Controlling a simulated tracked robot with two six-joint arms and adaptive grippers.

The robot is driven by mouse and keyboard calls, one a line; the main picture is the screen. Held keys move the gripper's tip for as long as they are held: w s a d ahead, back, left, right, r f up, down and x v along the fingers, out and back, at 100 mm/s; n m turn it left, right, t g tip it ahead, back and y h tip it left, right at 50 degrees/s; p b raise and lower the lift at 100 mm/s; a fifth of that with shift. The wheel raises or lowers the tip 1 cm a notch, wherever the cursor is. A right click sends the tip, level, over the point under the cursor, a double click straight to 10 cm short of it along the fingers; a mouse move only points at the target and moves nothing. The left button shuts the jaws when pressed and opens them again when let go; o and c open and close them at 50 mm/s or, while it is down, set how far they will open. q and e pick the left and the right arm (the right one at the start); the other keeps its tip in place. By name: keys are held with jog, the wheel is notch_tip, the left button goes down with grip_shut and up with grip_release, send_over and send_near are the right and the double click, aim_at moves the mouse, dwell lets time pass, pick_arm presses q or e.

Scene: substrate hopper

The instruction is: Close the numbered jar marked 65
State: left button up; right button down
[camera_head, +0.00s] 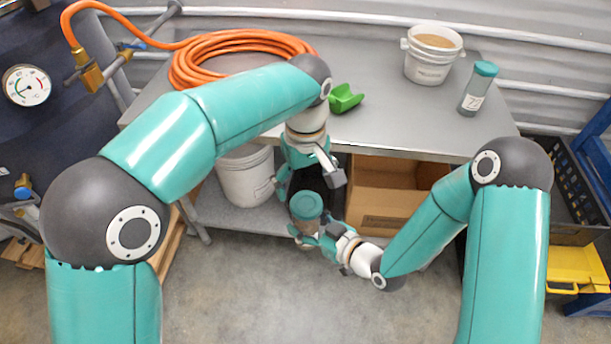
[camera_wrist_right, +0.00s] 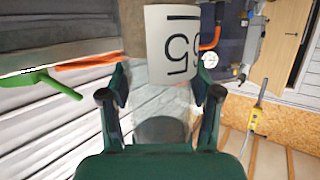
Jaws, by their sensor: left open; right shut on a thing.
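The jar marked 65 (camera_head: 307,226) is held in the air in front of the table by my right gripper (camera_head: 309,237), which is shut on it. Its white label with 65 shows upside down in the right wrist view (camera_wrist_right: 175,48). A teal lid (camera_head: 306,205) is at the jar's top; whether it is fully tight I cannot tell. My left gripper (camera_head: 309,184) is open just above the lid, its fingers pointing down on either side, apparently not touching it.
On the grey table (camera_head: 390,118) are an orange hose coil (camera_head: 215,45), a green scoop (camera_head: 345,99), a white bucket (camera_head: 430,62) with brown contents and another teal-lidded jar (camera_head: 477,90). A white bucket (camera_head: 245,178) and a cardboard box (camera_head: 385,195) sit underneath.

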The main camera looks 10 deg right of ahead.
aim_at(306, 202)
pick_arm(q)
jog(key=shift+r+n, duration=0.2)
jog(key=shift+n, duration=0.8)
jog(key=shift+w+d+r, duration=0.15)
jog(key=shift+r, duration=0.15)
jog(key=shift+f, duration=0.15)
jog(key=shift+f, duration=3.9)
